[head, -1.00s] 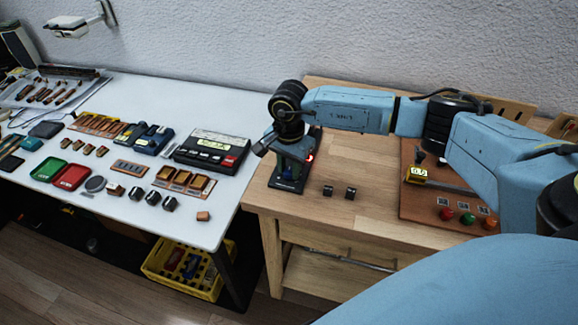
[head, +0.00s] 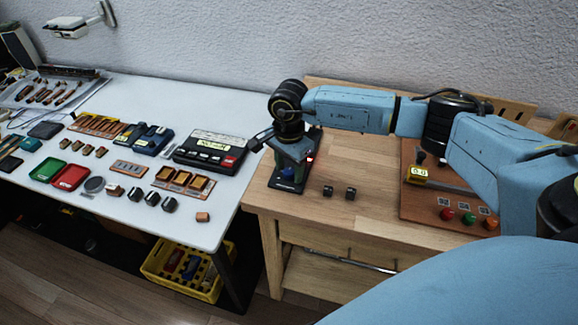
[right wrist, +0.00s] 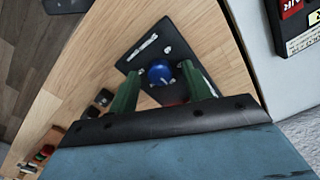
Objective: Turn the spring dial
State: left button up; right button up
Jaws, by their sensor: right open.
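The dial is a round blue knob (right wrist: 160,72) on a black base plate (right wrist: 147,46) with white markings. In the head view the base (head: 285,185) stands at the left end of the wooden bench, and the knob (head: 288,173) shows only partly under my gripper. My right gripper (head: 291,160) points down over the knob. In the right wrist view its two green fingers stand apart, one on each side of the knob, and a gap shows on each side. I cannot tell how high the fingertips are. My left gripper is not in view.
Two small black knobs (head: 339,192) lie on the wooden bench (head: 300,215) to the right of the dial. A white table (head: 120,225) with many parts adjoins on the left.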

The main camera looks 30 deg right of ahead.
aim_at(288, 171)
jog(key=shift+r, duration=0.1)
notch_tip(288, 171, up, 13)
dwell(0.4)
jog(key=shift+a, duration=0.1)
dwell(0.5)
